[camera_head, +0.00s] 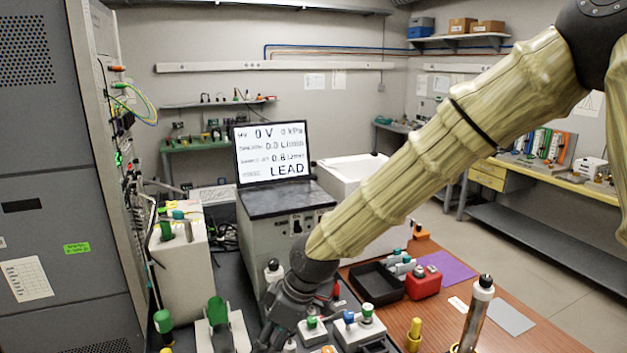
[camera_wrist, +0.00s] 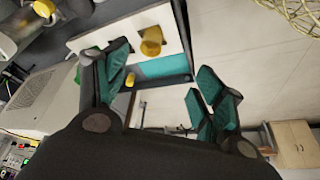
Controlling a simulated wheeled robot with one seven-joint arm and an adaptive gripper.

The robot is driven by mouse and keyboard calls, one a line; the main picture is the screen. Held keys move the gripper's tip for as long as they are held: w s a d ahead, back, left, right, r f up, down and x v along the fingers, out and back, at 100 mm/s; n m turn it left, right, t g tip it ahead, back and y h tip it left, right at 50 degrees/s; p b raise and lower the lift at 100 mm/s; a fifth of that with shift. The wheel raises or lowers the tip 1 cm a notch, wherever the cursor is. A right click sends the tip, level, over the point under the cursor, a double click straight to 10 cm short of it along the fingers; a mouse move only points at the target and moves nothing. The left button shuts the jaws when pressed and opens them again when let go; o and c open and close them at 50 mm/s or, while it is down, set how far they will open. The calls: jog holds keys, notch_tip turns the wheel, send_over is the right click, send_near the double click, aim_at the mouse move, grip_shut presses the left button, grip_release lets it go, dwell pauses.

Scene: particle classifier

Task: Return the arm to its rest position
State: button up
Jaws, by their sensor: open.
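My arm, in a yellowish fabric sleeve (camera_head: 440,150), reaches from the upper right of the head view down to the lower middle. My dark gripper (camera_head: 272,335) is at its end, low in front of the grey console, left of the small boxes with coloured knobs. In the wrist view my gripper (camera_wrist: 162,68) is open, its two green-padded fingers apart, with nothing held between them. A white panel with a yellow knob (camera_wrist: 151,42) and a teal strip shows beyond the fingers. The fingertips are hard to make out in the head view.
The console's screen (camera_head: 271,154) reads LEAD. A knob box (camera_head: 357,327), a black tray (camera_head: 377,284), a red box (camera_head: 423,284) and an upright metal cylinder (camera_head: 477,312) crowd the bench near my gripper. A tall grey cabinet (camera_head: 70,130) stands at the left. Open floor lies right.

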jog(key=s+d+f+m, duration=0.3)
jog(key=d+f, duration=0.1)
jog(key=f, duration=0.5)
jog(key=s+d+f+m, duration=0.3)
jog(key=s+d+f, duration=0.1)
jog(key=f, duration=0.5)
jog(key=s+d+f+m, duration=0.3)
jog(key=d+f, duration=0.2)
jog(key=f, duration=0.4)
jog(key=s+d+f+m+h, duration=0.2)
jog(key=s+d+f, duration=0.4)
jog(key=s+d, duration=0.3)
jog(key=s+d+f+m+h+b, duration=0.1)
jog(key=s+d+f+m+h, duration=0.1)
jog(key=s+d+f+m, duration=0.2)
jog(key=s+d+f, duration=0.3)
jog(key=s+d, duration=0.2)
jog(key=s, duration=0.1)
jog(key=shift+m+g+h, duration=0.3)
jog(key=shift+m+g, duration=0.1)
